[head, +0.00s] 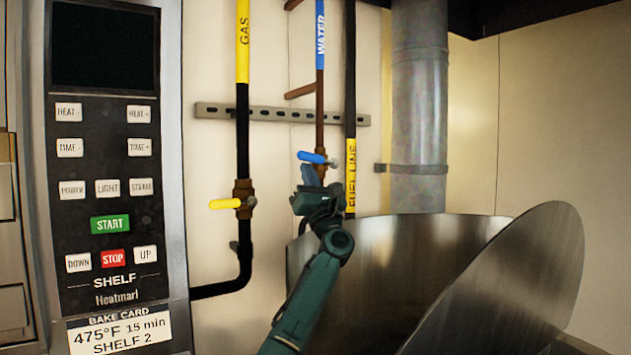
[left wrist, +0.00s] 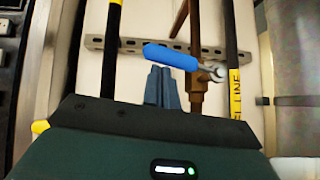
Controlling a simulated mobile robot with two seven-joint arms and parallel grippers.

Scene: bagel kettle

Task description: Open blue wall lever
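The blue wall lever (head: 312,157) sits on the brown WATER pipe and points left, roughly crosswise to the upright pipe. In the left wrist view the blue lever (left wrist: 171,56) slants slightly down to its pivot nut on the right. My left gripper (head: 311,176) is just below the lever, fingers pointing up. In the left wrist view its two grey-blue fingers (left wrist: 162,80) are together with nothing between them. Their tips are just under the lever handle; I cannot tell whether they touch it. My right gripper is not in view.
A yellow lever (head: 225,204) on the GAS pipe is at lower left. The FUEL LINE pipe (head: 351,170) runs close on the right. A large steel kettle (head: 400,265) stands at lower right, and an oven control panel (head: 105,190) is at left.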

